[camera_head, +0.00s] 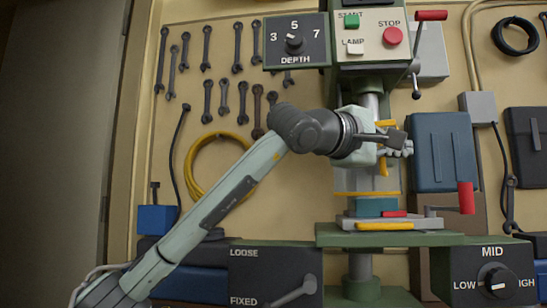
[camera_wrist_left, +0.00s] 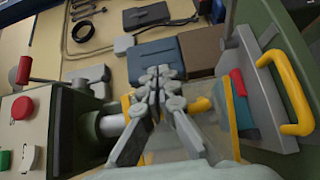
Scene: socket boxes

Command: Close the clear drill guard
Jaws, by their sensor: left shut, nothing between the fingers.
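The clear drill guard (camera_head: 352,182) is a see-through pane with yellow edging below the drill head. Its lower yellow edge lies just above the vise, and my left gripper covers part of it. In the left wrist view a yellow-edged clear pane (camera_wrist_left: 198,112) shows close by the fingers. My left gripper (camera_head: 404,143) is in front of the drill's spindle area, at the guard's upper right. Its fingers (camera_wrist_left: 160,76) are together and hold nothing. Whether they touch the guard, and how far it stands open, I cannot tell. My right gripper is out of view.
A vise with a blue block (camera_head: 375,207) sits on the green drill table (camera_head: 330,235). A blue box (camera_head: 441,150) hangs to the right. Wrenches hang on the pegboard (camera_head: 290,165).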

